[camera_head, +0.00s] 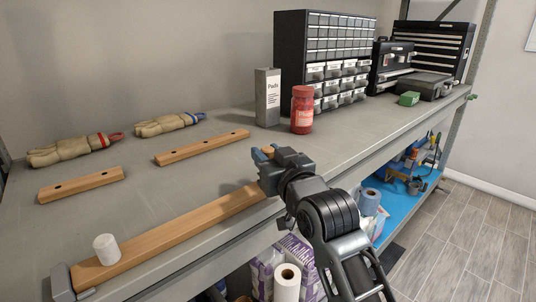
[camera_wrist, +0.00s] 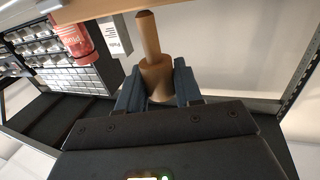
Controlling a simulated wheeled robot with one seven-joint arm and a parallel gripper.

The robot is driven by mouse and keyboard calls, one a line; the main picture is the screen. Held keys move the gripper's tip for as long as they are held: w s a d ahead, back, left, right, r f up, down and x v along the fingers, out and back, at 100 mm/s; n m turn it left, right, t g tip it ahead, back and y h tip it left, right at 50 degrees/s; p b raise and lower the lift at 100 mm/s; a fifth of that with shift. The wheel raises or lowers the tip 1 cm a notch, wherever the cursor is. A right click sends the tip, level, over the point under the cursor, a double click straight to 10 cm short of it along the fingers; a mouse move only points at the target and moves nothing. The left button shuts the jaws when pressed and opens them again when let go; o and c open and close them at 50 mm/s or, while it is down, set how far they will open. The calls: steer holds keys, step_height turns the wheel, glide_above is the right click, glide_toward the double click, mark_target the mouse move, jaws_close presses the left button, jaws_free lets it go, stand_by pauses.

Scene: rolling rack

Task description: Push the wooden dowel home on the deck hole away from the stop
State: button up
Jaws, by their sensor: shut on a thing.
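The wooden dowel (camera_wrist: 157,76) is held between the blue fingers of my gripper (camera_wrist: 158,90) in the wrist view. It has a wide body and a narrower pin, whose full visible length is clear of any hole. In the head view, a bit of the dowel (camera_head: 268,149) shows at my gripper (camera_head: 266,158), above the right end of the long wooden deck (camera_head: 190,227). My gripper hides that end and any hole there. A grey metal stop (camera_head: 59,281) is at the deck's left end.
Two shorter drilled wooden bars (camera_head: 82,184) (camera_head: 203,147) lie behind the deck. Two work gloves (camera_head: 75,149) (camera_head: 170,124) lie at the back left. A red jar (camera_head: 302,110), Pads box (camera_head: 267,97) and drawer cabinet (camera_head: 325,55) stand behind my gripper. The middle of the bench is clear.

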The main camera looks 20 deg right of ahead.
steer(key=shift+f+b, duration=1.35)
steer(key=shift+f, duration=0.8)
steer(key=o, duration=1.2)
steer(key=shift+r, duration=0.1)
steer(key=shift+s+b, duration=0.35)
steer(key=shift+s, duration=3.55)
steer(key=s+f+g, duration=0.1)
steer(key=s+f, duration=1.2)
steer(key=s, duration=0.5)
steer(key=s+g, duration=0.1)
steer(key=s, duration=1)
steer(key=s+g, duration=0.1)
steer(key=s, duration=1.1)
steer(key=shift+s+f, duration=0.2)
steer(key=shift+s, duration=0.1)
